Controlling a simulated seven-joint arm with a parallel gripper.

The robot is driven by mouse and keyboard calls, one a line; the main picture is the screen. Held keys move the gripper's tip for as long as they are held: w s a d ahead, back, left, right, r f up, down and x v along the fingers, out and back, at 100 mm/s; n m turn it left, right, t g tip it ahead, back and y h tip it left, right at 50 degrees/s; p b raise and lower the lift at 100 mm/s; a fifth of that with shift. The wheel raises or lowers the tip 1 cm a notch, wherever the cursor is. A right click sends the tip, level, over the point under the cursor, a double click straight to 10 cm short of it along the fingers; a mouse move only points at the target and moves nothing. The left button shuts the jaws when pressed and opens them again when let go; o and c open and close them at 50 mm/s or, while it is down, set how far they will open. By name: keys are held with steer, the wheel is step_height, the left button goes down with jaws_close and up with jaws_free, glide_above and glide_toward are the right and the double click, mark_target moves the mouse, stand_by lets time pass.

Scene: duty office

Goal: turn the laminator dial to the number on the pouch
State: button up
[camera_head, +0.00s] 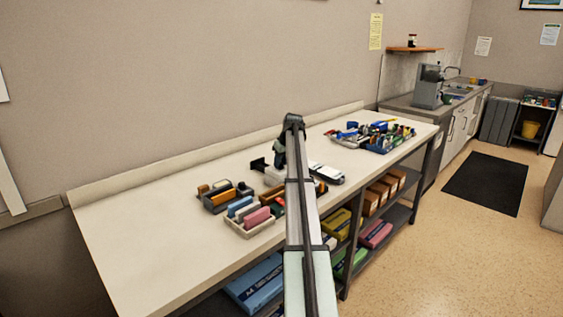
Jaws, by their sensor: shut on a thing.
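A white machine with dark parts, which looks like the laminator (326,173), sits mid-bench and is partly covered by my arm. My arm reaches over the bench and bends down at its far end. My gripper (279,159) is small and dark at the left side of the machine, low over the bench. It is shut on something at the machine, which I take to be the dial. Its fingertips and the dial's number are too small and hidden to read. I cannot make out the pouch.
Trays of colourful items (243,222) stand left of my arm, near the bench's front edge. Shelves below hold boxes (371,204).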

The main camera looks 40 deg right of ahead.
steer(key=m+h, duration=0.1)
steer(key=m, duration=0.3)
steer(key=shift+a+m+h, duration=0.2)
steer(key=shift+m+h, duration=0.1)
steer(key=shift+h, duration=0.1)
steer(key=m+g, duration=0.1)
steer(key=m, duration=0.1)
steer(key=m+h, duration=0.1)
steer(key=m, duration=0.1)
steer(key=shift+w+a+g, duration=0.1)
steer(key=shift+w+g, duration=0.05)
steer(key=shift+g, duration=0.25)
steer(key=shift+m, duration=0.3)
steer(key=o, duration=1.1)
steer(key=shift+c, duration=0.2)
steer(key=v, duration=1.3)
steer(key=shift+a+r, duration=0.25)
steer(key=shift+r, duration=0.1)
